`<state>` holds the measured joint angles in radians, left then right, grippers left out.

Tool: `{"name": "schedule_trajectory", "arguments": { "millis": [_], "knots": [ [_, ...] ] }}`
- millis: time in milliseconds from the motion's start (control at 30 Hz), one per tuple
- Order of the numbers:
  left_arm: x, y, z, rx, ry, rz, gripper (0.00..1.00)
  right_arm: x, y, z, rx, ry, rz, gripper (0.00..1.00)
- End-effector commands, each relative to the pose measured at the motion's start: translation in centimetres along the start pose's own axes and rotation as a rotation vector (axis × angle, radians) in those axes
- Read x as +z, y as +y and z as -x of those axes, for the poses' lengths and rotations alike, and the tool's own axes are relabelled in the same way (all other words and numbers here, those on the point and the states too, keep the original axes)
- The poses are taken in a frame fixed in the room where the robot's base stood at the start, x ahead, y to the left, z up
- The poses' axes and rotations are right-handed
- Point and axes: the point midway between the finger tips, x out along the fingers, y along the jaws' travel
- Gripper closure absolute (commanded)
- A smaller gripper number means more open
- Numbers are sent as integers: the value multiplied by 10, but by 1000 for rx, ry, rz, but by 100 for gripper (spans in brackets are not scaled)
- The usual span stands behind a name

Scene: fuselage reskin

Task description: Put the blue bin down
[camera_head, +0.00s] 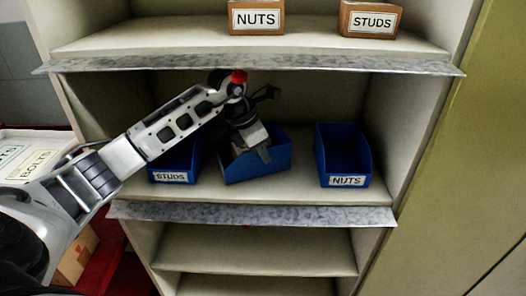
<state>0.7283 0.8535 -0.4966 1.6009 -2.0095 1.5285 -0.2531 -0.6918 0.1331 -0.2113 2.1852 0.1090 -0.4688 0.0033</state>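The middle blue bin (265,168) is at the middle shelf, between two other blue bins. It looks turned and slightly tilted, and no label shows on it. My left gripper (253,152) reaches down to it from above and appears shut on its near wall, with a finger in front of that wall. The gripper hides part of the bin's inside. I cannot tell whether the bin's underside touches the shelf (295,195). My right gripper is not in view.
A blue bin labelled STUDS (171,162) stands close on the left, partly behind my arm. A blue bin labelled NUTS (342,155) stands on the right with a gap between. An upper shelf (185,35) overhangs, carrying boxes labelled NUTS (257,17) and STUDS (371,19).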

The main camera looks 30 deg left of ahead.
Motion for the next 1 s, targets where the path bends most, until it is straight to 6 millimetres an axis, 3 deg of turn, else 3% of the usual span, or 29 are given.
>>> {"name": "schedule_trajectory", "arguments": {
  "millis": [67,100,167,500,700,1000],
  "knots": [
    [0,1,-1,3,-4,-1,100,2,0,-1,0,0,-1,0],
    [-1,0,-2,0,0,0,88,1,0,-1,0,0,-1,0],
    [-1,0,-2,0,0,0,75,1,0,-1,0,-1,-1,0],
    [0,0,3,1,-1,0,75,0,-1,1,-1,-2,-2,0],
    [0,1,36,4,-2,-1,75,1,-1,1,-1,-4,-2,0],
    [-75,1,56,5,9,4,75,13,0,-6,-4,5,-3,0]
  ]
}}
